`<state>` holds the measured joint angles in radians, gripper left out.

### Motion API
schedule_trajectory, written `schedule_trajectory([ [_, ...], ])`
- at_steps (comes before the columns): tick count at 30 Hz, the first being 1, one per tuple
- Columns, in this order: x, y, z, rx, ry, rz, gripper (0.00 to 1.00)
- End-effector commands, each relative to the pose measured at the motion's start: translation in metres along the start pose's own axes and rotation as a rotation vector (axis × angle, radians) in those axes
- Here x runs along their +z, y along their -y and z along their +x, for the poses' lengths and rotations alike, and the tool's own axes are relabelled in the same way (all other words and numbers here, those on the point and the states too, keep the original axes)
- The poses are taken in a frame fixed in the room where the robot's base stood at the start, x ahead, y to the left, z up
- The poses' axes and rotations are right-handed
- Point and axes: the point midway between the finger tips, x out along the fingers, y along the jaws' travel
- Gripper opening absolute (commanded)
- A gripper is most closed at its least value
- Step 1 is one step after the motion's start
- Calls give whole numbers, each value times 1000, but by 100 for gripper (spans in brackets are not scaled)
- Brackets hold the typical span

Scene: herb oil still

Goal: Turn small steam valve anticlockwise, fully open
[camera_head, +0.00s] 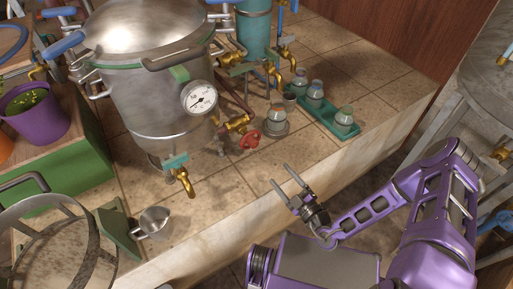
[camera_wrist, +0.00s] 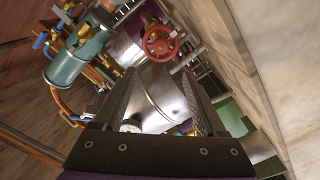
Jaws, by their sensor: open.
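The small steam valve appears to be the red handwheel (camera_head: 249,141) on a brass fitting low beside the steel still, just above the tiled counter. It also shows in the wrist view (camera_wrist: 160,43), beyond my fingertips and near the top, with open spokes. My gripper (camera_head: 281,178) is open and empty, in front of and below the handwheel in the head view, with a clear gap to it. In the wrist view the two fingers (camera_wrist: 158,86) stand wide apart. The wheel's turning position cannot be told.
The steel still (camera_head: 150,75) with its dial gauge (camera_head: 200,99) stands left of the wheel. A capped jar (camera_head: 276,122) sits close to its right, then a green tray (camera_head: 324,118) of small jars. A metal cup (camera_head: 154,223) stands at the front left. The counter edge is clear.

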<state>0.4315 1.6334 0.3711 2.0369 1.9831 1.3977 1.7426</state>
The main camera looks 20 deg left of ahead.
Motion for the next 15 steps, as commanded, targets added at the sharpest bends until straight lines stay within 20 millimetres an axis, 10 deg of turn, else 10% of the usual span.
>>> schedule_trajectory([
  [15, -1, 2, 112, -4, -7, -9, 74],
])
